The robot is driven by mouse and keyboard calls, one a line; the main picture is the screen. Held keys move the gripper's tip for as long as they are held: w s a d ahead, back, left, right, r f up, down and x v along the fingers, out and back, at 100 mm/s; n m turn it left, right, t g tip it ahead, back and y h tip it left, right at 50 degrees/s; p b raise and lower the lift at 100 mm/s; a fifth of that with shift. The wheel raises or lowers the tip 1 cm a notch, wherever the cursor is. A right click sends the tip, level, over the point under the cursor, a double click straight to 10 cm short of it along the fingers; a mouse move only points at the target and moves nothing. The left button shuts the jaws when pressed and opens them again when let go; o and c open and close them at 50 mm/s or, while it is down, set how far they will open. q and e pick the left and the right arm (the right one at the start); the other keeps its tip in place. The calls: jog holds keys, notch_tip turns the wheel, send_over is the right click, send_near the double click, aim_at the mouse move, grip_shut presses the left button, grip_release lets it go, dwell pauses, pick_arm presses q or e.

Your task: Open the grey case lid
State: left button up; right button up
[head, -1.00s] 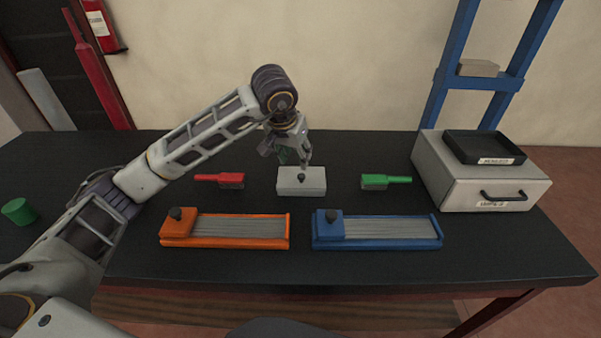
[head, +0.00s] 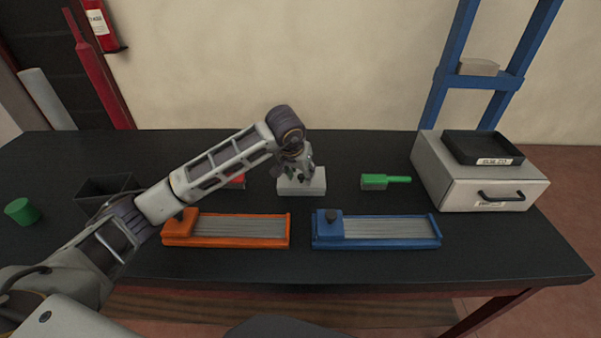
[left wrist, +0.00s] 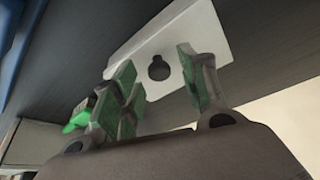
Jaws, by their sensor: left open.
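The grey case (head: 313,188) is a small light box near the middle of the dark table. Its dark knob is largely hidden by my gripper in the head view. In the left wrist view the case (left wrist: 210,35) fills the upper middle, and the round dark knob (left wrist: 158,70) shows between my fingers. My left gripper (head: 304,176) is just over the case, pointing down. Its green-padded fingers (left wrist: 156,78) are open, one on each side of the knob, without visible contact. The lid appears shut. My right gripper is not in view.
A green brush (head: 384,181) lies right of the case; a red brush (head: 238,181) lies left, partly behind my arm. Orange (head: 240,241) and blue (head: 376,243) long trays stand in front. A drawer box (head: 440,185) carries a black tray (head: 480,147). A black bin (head: 90,187) stands left.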

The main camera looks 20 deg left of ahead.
pick_arm(q)
jog(key=shift+f, duration=0.1)
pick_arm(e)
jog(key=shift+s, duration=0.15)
pick_arm(q)
jog(key=shift+c, duration=1.4)
grip_shut()
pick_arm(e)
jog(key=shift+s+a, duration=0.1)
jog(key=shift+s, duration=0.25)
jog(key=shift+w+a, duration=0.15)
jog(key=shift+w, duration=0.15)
